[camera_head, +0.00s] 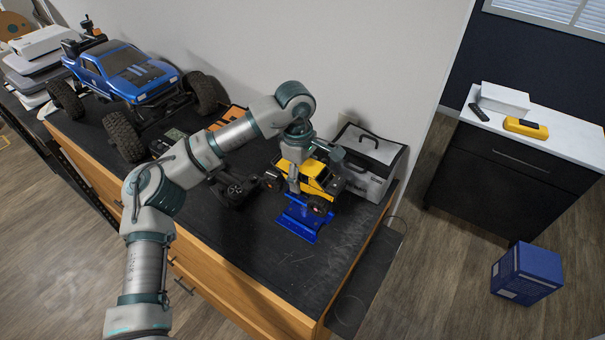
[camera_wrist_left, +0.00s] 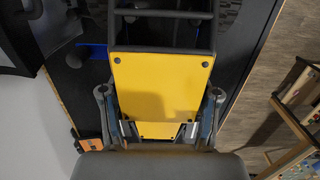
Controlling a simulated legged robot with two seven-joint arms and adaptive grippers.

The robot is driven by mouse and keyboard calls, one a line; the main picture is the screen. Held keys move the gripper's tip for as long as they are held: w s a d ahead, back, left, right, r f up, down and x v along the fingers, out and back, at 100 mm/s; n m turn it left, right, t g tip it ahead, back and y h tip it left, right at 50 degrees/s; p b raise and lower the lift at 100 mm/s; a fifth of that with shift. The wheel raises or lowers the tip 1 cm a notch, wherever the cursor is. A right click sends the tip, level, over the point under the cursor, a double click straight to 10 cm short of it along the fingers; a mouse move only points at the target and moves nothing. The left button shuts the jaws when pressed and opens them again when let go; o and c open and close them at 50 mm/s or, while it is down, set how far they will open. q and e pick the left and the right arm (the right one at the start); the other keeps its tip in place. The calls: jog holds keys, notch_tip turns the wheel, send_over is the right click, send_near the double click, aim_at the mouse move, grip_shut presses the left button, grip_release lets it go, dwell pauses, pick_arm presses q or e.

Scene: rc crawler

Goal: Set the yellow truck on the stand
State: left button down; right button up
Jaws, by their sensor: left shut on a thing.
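The small yellow truck (camera_head: 322,181) with black wheels is at the right part of the black-topped bench, over the blue stand (camera_head: 300,224). Its front part overlaps the stand in the head view; I cannot tell whether the wheels touch it. My left gripper (camera_head: 293,178) is shut on the truck from above. In the left wrist view, the two fingers (camera_wrist_left: 160,112) flank the truck's yellow top panel (camera_wrist_left: 160,82). A little blue of the stand shows at the upper left of that view (camera_wrist_left: 95,50). My right gripper is not in view.
A silver-and-black case (camera_head: 368,160) stands close behind the truck by the wall. A big blue crawler (camera_head: 125,72) is at the left end of the bench (camera_head: 290,265). A black wheeled part (camera_head: 232,188) lies left of the truck. The bench front is clear.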

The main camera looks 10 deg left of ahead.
pick_arm(q)
jog(key=shift+d, duration=0.1)
jog(key=shift+c, duration=0.9)
grip_release()
jog(key=shift+d, duration=0.15)
jog(key=r, duration=1.1)
jog(key=shift+w+a+r, duration=0.1)
jog(key=shift+a+r, duration=0.3)
